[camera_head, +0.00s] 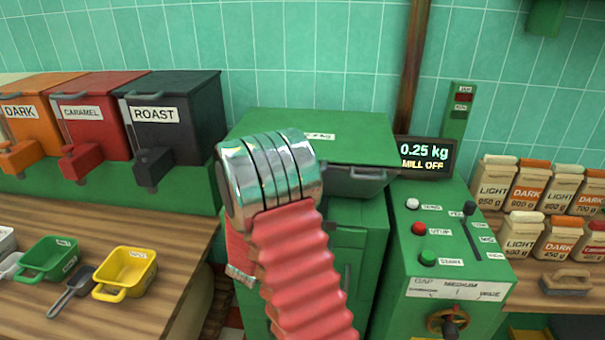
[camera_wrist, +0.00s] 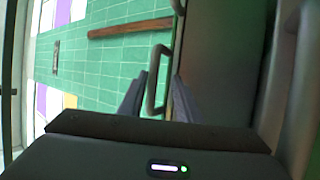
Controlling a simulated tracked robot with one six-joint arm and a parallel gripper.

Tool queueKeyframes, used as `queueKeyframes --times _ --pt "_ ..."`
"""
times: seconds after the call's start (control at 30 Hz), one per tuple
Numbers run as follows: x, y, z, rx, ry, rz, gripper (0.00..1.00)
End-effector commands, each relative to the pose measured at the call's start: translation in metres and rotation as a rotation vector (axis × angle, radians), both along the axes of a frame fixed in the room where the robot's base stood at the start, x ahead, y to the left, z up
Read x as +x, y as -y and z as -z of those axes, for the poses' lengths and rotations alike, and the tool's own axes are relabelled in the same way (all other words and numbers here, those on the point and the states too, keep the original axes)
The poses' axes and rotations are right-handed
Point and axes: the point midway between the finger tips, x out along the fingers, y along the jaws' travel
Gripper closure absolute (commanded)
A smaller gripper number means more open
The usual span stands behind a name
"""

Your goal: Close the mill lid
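The green mill (camera_head: 360,230) stands in the middle of the head view. Its broad green lid (camera_head: 365,130) lies across the top with a label on it. A grey part (camera_head: 352,181) shows under the lid's front edge; how far the lid stands open cannot be told. My metal wrist and red sleeve cover the lid's front left in the head view, hiding my gripper. In the wrist view my gripper (camera_wrist: 157,82) has its two fingers apart. A dark bar handle (camera_wrist: 153,92) beside a dark green panel (camera_wrist: 222,60) appears between them; contact cannot be made out.
A control box (camera_head: 445,250) with buttons and levers stands right of the mill, beneath a display (camera_head: 426,155) reading 0.25 kg, MILL OFF. Roast bins (camera_head: 180,125) stand at the left. Scoops (camera_head: 125,272) lie on the left counter. Labelled bags (camera_head: 528,190) stand at the right.

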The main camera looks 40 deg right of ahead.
Motion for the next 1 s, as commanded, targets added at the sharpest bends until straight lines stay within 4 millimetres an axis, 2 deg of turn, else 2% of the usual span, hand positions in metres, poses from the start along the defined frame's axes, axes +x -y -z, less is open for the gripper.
queueKeyframes --times 0.2,0.4,1.0 --pt "-0.003 -0.025 0.014 -0.005 0.002 0.0 0.69" --pt "-0.007 -0.04 0.024 -0.005 0.005 0.006 0.69" --pt "-0.01 -0.043 0.026 -0.007 0.007 0.014 0.69"
